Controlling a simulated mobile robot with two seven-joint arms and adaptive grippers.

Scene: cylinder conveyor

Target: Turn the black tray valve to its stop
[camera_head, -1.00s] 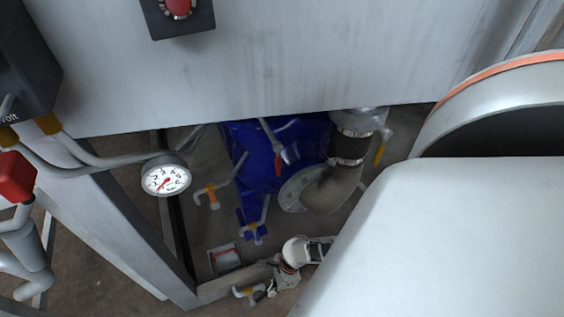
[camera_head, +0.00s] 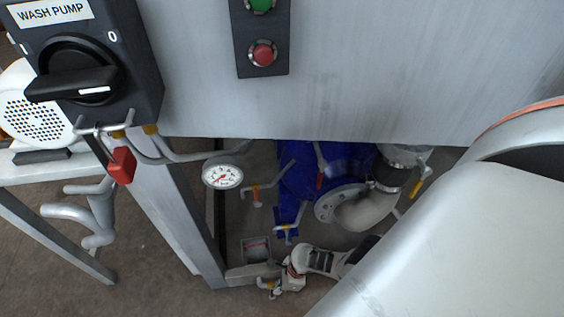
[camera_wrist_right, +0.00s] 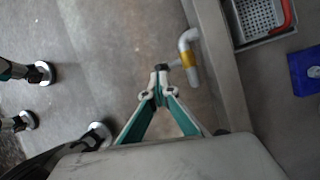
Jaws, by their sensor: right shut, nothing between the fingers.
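In the right wrist view, a grey elbow pipe with a yellow band (camera_wrist_right: 188,58) sticks out beside a long grey beam. A small dark piece (camera_wrist_right: 161,68) lies where its side stub meets my fingertips; I cannot tell whether it is the black valve handle or a fingertip. My right gripper (camera_wrist_right: 160,88) is shut, its teal fingers meeting at the tips close to the stub, with nothing held. In the head view, my right gripper (camera_head: 282,283) is low, beside the small yellow-banded pipe (camera_head: 266,284). My left gripper is not in view.
A perforated tray (camera_wrist_right: 250,42) with a red handle sits beyond the beam; it shows in the head view (camera_head: 246,258). A blue pump body (camera_head: 300,185), pipes and a gauge (camera_head: 222,174) are nearby. The wash pump switch (camera_head: 75,80) and a grey panel (camera_head: 400,60) are above.

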